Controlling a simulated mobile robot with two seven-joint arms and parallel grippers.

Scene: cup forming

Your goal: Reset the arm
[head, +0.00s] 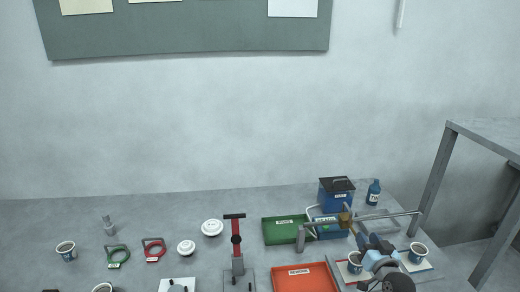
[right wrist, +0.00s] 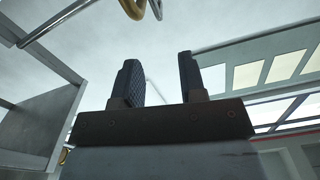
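My right arm comes in at the lower right of the head view, over the table. Its gripper (head: 346,219) appears small, in front of the blue box, and its fingers are hard to make out there. In the right wrist view the two dark fingers of my right gripper (right wrist: 162,80) stand apart with nothing between them. They point up against a pale background. My left gripper is in neither view.
A grey frame (head: 437,178) stands right.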

